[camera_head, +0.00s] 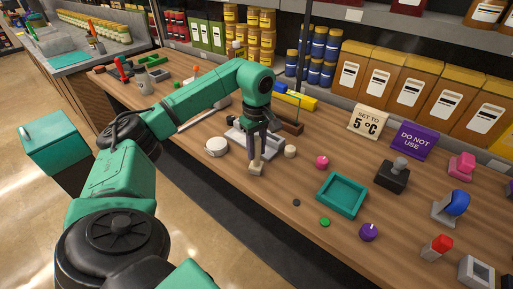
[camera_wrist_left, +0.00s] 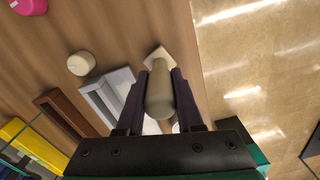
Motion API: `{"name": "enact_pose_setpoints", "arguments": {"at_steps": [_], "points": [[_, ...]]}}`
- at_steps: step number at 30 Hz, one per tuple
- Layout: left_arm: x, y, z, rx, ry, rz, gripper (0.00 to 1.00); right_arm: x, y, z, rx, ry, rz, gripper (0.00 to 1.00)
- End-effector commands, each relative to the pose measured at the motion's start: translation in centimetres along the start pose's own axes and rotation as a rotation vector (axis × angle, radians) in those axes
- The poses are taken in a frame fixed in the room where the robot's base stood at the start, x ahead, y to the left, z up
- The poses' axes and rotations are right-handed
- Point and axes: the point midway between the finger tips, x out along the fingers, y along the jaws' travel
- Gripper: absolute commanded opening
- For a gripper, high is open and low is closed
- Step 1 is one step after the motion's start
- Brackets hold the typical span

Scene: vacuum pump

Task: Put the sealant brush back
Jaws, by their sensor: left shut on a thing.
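My left gripper (camera_head: 257,157) is shut on a cream-coloured piece that looks like the sealant brush (camera_head: 256,169). The brush hangs below the fingertips, close to the wooden table near its front edge; I cannot tell whether it touches the table. In the left wrist view the brush (camera_wrist_left: 160,92) sits between the two dark fingers of the gripper (camera_wrist_left: 160,88), its wider pale end pointing away from the palm. Its rear part is partly hidden by the gripper. My right gripper is not in view.
A grey tray (camera_head: 235,136) lies just behind the gripper. A round white item (camera_head: 216,146) is left of it, a small cream cylinder (camera_head: 290,151) right. A teal tray (camera_head: 341,194), a pink knob (camera_head: 321,162) and a dark-based lever (camera_head: 393,177) stand further right.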

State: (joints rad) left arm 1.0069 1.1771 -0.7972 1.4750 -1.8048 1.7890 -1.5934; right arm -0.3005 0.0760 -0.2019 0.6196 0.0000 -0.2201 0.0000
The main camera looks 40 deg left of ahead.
Motion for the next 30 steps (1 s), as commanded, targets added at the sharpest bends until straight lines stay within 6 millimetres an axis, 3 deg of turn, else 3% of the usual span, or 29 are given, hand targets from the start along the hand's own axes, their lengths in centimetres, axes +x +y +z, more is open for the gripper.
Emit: {"name": "enact_pose_setpoints", "arguments": {"at_steps": [5, 6, 7, 8, 20, 26, 29, 30], "points": [[0.0, 0.0, 0.0, 0.000, 0.000, 0.001, 0.00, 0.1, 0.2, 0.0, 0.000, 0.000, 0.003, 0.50], [0.0, 0.0, 0.0, 0.000, 0.000, 0.000, 0.51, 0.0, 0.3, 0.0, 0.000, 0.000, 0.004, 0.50], [0.0, 0.0, 0.0, 0.000, 0.000, 0.000, 0.62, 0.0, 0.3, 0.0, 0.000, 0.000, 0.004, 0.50], [0.0, 0.0, 0.0, 0.000, 0.000, 0.000, 0.65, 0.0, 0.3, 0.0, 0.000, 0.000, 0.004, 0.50], [-0.8, 0.1, 0.0, 0.000, 0.000, 0.002, 0.65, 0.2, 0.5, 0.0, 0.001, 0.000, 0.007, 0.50], [-4.8, 0.1, 0.0, 0.001, 0.000, 0.006, 0.65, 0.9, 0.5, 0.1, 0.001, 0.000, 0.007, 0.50], [-7.5, 0.1, 0.0, 0.001, 0.001, 0.006, 0.65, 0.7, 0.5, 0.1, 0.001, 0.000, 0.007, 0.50], [-9.1, 0.1, 0.0, 0.001, 0.002, 0.005, 0.65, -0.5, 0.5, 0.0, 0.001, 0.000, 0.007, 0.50]]}}
